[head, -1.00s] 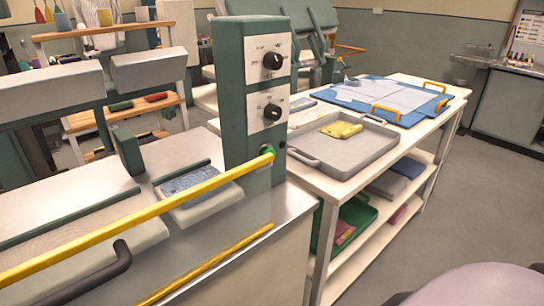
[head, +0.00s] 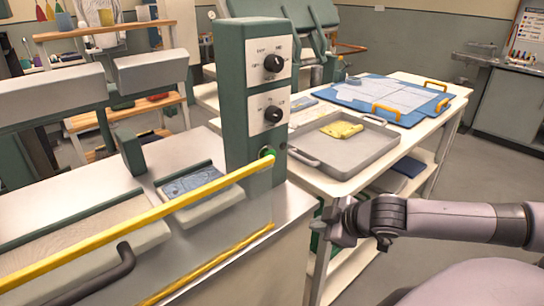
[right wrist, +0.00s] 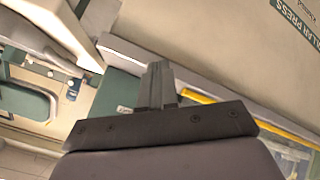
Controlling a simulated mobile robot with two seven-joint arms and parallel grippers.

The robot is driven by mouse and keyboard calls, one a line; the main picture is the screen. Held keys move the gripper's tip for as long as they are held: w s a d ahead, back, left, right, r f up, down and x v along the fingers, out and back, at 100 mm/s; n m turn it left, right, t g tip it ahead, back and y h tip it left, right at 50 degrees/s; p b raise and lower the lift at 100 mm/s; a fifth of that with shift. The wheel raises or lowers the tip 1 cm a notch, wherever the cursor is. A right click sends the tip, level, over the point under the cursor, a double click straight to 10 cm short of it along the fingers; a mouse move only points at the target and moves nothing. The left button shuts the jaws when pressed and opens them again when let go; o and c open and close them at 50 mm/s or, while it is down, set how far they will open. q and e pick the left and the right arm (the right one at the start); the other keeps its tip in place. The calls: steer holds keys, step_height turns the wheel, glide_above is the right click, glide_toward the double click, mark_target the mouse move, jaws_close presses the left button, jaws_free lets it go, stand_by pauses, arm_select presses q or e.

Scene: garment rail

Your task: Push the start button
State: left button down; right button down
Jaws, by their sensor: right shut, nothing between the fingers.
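The green start button (head: 267,152) sits low on the front of the dark green control column (head: 236,115), below two black dials, just above the end of the yellow bar. My right gripper (head: 338,222) is to the right of the column and lower than the button, in front of the white table. It is apart from the button. In the right wrist view its fingers (right wrist: 157,82) are together and hold nothing. The button cannot be made out in the right wrist view. My left gripper is not in view.
A yellow bar (head: 150,214) runs along the front of the press. A grey tray (head: 350,158) with a yellow cloth (head: 341,130) stands on the white table (head: 350,184) behind my right gripper. The floor (head: 478,165) at right is free.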

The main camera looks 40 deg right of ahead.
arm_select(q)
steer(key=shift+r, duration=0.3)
arm_select(e)
steer(key=w+r+n+h, duration=0.1)
steer(key=w+r+n, duration=0.1)
steer(key=r, duration=0.9)
steer(key=shift+w+a+r+n+h, duration=0.2)
steer(key=shift+w+a+n+h, duration=0.1)
steer(key=shift+w, duration=0.2)
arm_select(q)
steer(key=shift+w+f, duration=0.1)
arm_select(e)
steer(key=shift+w, duration=0.1)
